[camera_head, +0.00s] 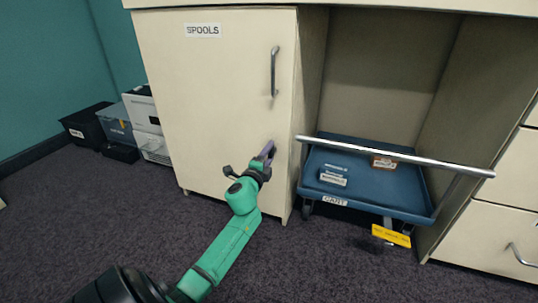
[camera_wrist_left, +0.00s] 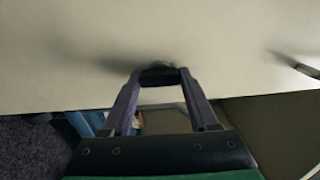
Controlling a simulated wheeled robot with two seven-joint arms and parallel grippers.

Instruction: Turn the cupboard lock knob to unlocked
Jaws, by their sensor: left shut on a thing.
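The cream cupboard door (camera_head: 215,95) is closed and carries a SPOOLS label (camera_head: 202,30). My left gripper (camera_head: 268,150) is at the door's lower right part, below the metal handle (camera_head: 274,72). In the left wrist view my left gripper (camera_wrist_left: 158,80) has its two purple fingers closed on the small dark lock knob (camera_wrist_left: 158,74) at the door's face. The fingers hide most of the knob, so I cannot tell which way it is turned. In the head view the knob is hidden by the gripper. My right gripper is in neither view.
A blue cart (camera_head: 335,201) with a silver push bar (camera_head: 395,155) stands in the open bay right of the cupboard, holding small boxes. Bins and a white machine (camera_head: 148,125) stand left. Carpet in front is clear.

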